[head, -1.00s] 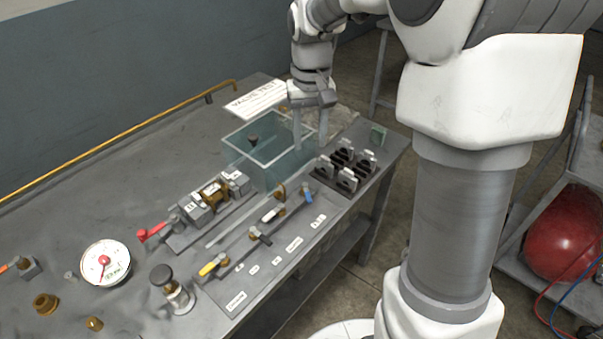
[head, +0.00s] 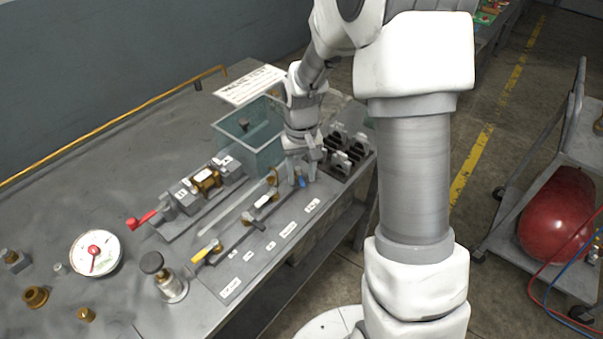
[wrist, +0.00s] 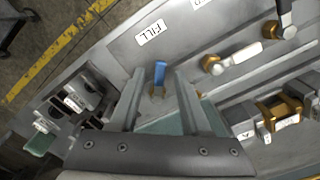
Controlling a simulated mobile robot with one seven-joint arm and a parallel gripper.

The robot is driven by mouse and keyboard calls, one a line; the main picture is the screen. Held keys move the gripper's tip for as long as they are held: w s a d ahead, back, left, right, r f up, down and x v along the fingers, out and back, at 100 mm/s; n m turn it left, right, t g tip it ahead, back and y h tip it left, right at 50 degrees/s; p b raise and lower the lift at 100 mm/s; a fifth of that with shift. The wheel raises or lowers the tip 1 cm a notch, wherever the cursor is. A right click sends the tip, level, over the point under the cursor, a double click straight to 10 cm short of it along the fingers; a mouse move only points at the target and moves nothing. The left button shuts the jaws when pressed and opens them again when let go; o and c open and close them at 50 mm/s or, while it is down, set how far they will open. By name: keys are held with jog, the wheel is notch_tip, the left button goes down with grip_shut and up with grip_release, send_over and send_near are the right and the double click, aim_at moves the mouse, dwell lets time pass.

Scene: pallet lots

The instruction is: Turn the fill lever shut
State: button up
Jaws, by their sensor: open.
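The fill lever is the blue handle (wrist: 159,72) beside the white FILL label (wrist: 151,33) in the wrist view. It points toward the label from a brass valve body. In the head view the blue handle (head: 304,179) is partly hidden by my fingers. My gripper (wrist: 160,78) is open, with one finger on each side of the blue handle in the wrist view. A gap shows between the handle and each finger. In the head view my gripper (head: 301,183) is low over the valve panel. Whether the fingers reach the handle's height is hard to tell.
A white-handled valve (wrist: 240,53) is beside the blue one on the panel. A yellow-handled valve (head: 205,252) is farther along. A clear tank (head: 250,135) and a black slotted rack (head: 346,152) stand near my gripper. A gauge (head: 96,253) lies at left.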

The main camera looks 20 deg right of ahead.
jog(key=shift+c, duration=0.4)
grip_shut()
jog(key=m, duration=0.2)
jog(key=a+m, duration=0.2)
jog(key=m, duration=0.1)
jog(key=shift+w+m, duration=0.25)
jog(key=shift+m, duration=0.05)
jog(key=shift+w+a+m+p, duration=0.15)
jog(key=shift+w+a+m, duration=0.05)
jog(key=shift+m, duration=0.65)
jog(key=shift+w+a+m+p, duration=0.1)
jog(key=shift+w+a+m, duration=0.1)
jog(key=shift+m, duration=0.6)
jog(key=shift+w+a+m+p, duration=0.15)
jog(key=shift+w+m, duration=0.05)
jog(key=shift+m, duration=0.65)
jog(key=shift+o, duration=0.4)
grip_release()
